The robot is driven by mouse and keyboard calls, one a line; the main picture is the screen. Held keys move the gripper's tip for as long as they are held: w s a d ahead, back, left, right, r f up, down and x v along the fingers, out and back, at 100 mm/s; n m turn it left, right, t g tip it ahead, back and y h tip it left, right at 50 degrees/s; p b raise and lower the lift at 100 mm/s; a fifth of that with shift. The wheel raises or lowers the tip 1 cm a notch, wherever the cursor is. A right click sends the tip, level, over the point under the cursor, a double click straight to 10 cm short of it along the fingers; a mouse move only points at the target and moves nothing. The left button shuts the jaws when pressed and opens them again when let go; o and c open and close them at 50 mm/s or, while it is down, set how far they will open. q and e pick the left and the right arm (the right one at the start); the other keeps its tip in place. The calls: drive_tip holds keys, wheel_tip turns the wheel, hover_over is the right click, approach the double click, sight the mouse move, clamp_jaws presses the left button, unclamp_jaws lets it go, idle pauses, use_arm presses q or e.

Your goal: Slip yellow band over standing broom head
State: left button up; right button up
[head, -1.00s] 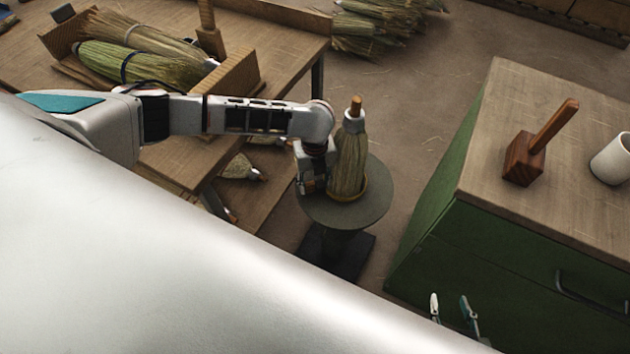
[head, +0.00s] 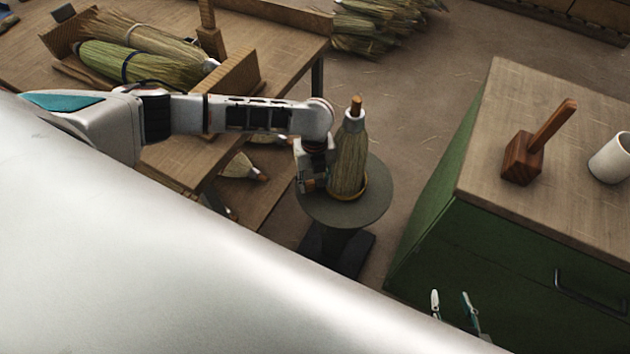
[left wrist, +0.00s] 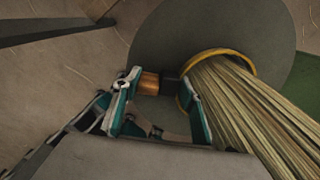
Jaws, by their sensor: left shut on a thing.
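The broom (head: 349,160) stands upright on a round grey stand (head: 375,205), bristles down and short wooden handle up. The yellow band (head: 364,189) is around the bristles at their lower end, close to the stand's top; I cannot tell whether it touches the top. In the left wrist view the band (left wrist: 222,52) shows as an arc around the bristles (left wrist: 245,105). My left gripper (head: 313,185) is beside the broom's left side, low down. Its fingers (left wrist: 158,98) are shut on the band's brown grip piece (left wrist: 149,82). My right gripper (head: 450,298) is open and empty at the bottom edge.
A wooden bench (head: 290,42) at the left holds a crate of brooms (head: 145,62). A green cabinet (head: 440,225) at the right carries a wooden mallet (head: 523,158) and a white cup (head: 612,158). Bare floor lies between the stand and the cabinet.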

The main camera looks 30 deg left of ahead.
use_arm(q)
drive_tip(key=o, duration=1.3)
wheel_tip(320, 180, up, 12)
drive_tip(key=shift+a, duration=0.1)
